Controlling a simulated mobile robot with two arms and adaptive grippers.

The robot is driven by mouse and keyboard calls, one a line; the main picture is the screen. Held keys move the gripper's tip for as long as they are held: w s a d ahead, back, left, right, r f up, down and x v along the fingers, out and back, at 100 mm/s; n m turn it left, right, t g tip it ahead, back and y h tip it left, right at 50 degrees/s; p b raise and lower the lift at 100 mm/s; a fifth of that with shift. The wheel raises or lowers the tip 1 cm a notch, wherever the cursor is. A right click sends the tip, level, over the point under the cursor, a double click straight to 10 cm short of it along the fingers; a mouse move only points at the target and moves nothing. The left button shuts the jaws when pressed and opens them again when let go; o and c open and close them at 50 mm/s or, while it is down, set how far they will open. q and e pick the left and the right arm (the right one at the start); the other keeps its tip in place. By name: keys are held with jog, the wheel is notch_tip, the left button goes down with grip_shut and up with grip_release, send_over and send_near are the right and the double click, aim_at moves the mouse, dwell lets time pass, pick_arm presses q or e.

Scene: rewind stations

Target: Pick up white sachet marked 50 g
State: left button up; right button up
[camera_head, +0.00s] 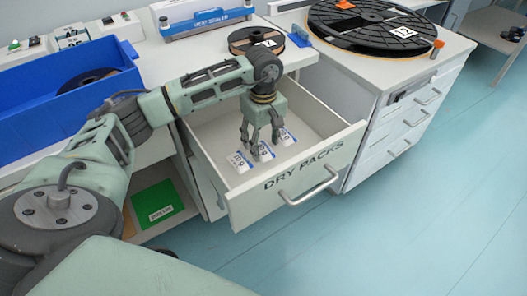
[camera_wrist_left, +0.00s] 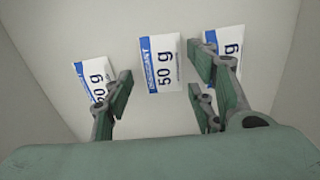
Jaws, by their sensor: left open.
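Three white sachets with blue bands lie flat in the open drawer marked DRY PACKS (camera_head: 235,197). In the left wrist view the middle sachet (camera_wrist_left: 160,65) reads 50 g and lies between and just beyond my fingertips. The left sachet (camera_wrist_left: 95,80) is partly covered by a finger. The right sachet (camera_wrist_left: 231,50) is partly hidden behind the other finger. In the head view a sachet (camera_head: 239,162) shows left of my gripper and another (camera_head: 287,137) right of it. My left gripper (camera_head: 259,148) points down into the drawer, open and empty. My right gripper is not in view.
The drawer walls stand close around my gripper. A blue bin (camera_head: 65,105) is on the counter at left. A heat sealer (camera_head: 205,20), a small reel (camera_head: 257,40) and a large black reel (camera_head: 370,27) are on the worktops behind. Floor at right is clear.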

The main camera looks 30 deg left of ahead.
pick_arm(q)
jog(key=shift+f, duration=0.4)
jog(key=c, duration=1.1)
